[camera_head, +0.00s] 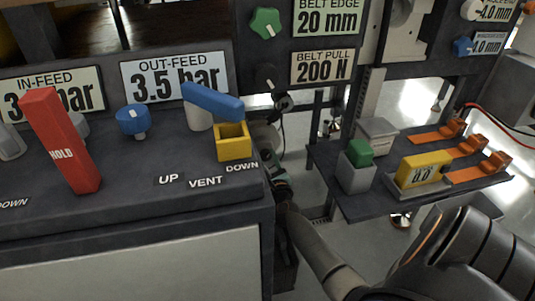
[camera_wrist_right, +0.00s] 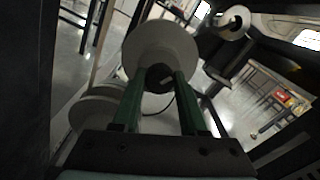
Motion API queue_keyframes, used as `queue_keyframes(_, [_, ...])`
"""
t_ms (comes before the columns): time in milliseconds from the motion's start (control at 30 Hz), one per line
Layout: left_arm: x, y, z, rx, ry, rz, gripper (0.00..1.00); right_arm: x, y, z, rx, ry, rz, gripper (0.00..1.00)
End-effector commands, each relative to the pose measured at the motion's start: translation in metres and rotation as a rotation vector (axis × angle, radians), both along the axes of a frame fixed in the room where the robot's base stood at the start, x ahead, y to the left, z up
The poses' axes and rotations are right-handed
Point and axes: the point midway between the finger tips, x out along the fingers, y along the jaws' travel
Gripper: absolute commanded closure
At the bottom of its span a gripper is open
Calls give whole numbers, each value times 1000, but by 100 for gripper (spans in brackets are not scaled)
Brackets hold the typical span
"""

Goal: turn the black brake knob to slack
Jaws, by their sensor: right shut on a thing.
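The black brake knob (camera_wrist_right: 160,76) shows in the right wrist view, in front of a pale round disc (camera_wrist_right: 158,45). My right gripper (camera_wrist_right: 157,84) has one green finger on each side of the knob and is shut on it. The pointer or setting of the knob cannot be read. In the head view my right gripper (camera_head: 274,165) reaches up past the right edge of the dark console, and its fingertips and the held knob are hard to make out there. My left gripper is not in view.
The dark console (camera_head: 130,210) has a red HOLD lever (camera_head: 60,140), a blue knob (camera_head: 133,120) and a blue-topped lever by a yellow block (camera_head: 233,142). A shelf (camera_head: 365,207) at right holds a yellow block (camera_head: 422,169) and orange clips. Another pale roller (camera_wrist_right: 235,20) stands upper right.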

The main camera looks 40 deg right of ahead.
Motion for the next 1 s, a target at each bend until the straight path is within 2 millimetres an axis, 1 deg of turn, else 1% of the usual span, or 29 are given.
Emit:
queue_keyframes(200, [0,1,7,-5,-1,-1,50,0,0,0,-157,88,0,100])
queue_keyframes(500, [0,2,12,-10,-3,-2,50,1,1,0,-303,167,-1,100])
queue_keyframes(733, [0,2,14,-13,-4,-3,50,1,1,-1,-352,194,-1,100])
queue_keyframes(1000, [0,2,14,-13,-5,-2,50,1,1,-1,-362,199,-1,100])
